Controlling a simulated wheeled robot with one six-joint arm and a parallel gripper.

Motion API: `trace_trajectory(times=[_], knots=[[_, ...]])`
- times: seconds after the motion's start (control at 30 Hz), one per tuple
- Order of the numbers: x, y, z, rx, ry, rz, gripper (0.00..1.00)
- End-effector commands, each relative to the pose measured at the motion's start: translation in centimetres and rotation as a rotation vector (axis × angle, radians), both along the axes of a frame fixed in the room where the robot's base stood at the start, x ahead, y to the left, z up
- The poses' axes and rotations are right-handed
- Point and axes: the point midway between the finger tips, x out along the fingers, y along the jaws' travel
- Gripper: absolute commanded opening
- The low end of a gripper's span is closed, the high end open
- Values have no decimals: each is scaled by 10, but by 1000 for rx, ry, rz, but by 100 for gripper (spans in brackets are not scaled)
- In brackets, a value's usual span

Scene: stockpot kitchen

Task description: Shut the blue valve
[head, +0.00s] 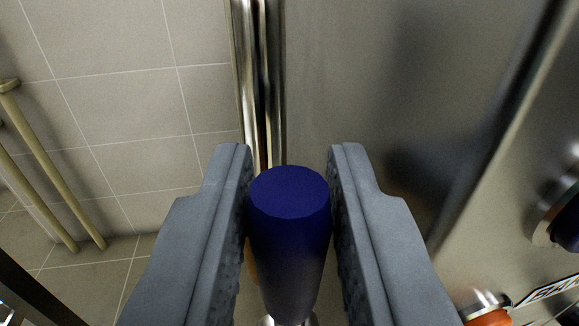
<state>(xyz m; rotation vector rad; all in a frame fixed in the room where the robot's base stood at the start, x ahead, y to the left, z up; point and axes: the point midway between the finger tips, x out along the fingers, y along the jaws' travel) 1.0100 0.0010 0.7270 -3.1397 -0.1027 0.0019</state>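The fingers lie close along both sides of the handle. The left finger appears to touch it. At the right finger I cannot tell contact from a thin gap. The valve's body and pipe joint are mostly hidden.
Vertical metal pipes (245,70) run behind the handle, beside a steel panel (380,80). Another blue knob (568,225) is at the right edge. Brass-coloured rails (45,160) stand at left before the tiled wall (120,100).

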Motion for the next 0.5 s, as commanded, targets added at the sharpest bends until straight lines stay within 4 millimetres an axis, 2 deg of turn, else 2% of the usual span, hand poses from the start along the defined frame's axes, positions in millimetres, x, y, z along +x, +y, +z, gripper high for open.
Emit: trace_trajectory(times=[0.13,0.23,0.27,0.5], knots=[[0,0,0,0,0,0,22],[0,0,0,0,0,0,2],[0,0,0,0,0,0,0],[0,0,0,-4,-2,0,0]])
